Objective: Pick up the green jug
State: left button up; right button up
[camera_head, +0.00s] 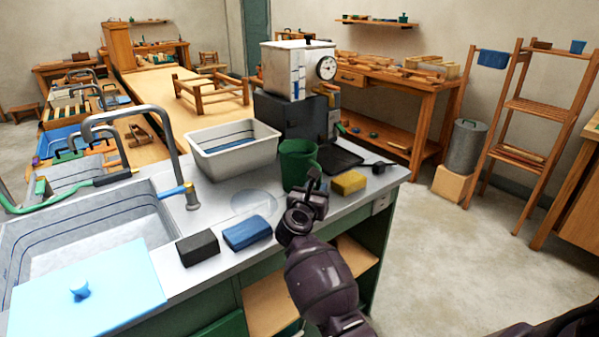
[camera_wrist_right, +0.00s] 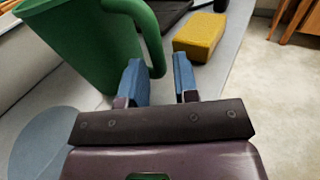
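The green jug (camera_head: 297,163) stands upright on the grey counter, near its right end. In the right wrist view the jug (camera_wrist_right: 82,42) fills the upper left, and its handle curves down toward my fingers. My right gripper (camera_head: 314,180) is at the handle side of the jug, over the counter's front edge. In the wrist view its two blue fingertips (camera_wrist_right: 160,78) are apart, with the handle's lower part at the gap between them. I cannot tell whether they touch the handle. My left gripper is not in view.
A yellow sponge (camera_head: 348,182) lies just right of the jug. A blue block (camera_head: 247,232) and a dark block (camera_head: 198,248) lie at the front edge. A white basin (camera_head: 233,150), a dark box (camera_head: 290,115) and a black tray (camera_head: 340,158) stand close behind.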

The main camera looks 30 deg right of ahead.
jog(key=shift+x, duration=2.3)
jog(key=shift+c, duration=0.2)
grip_shut()
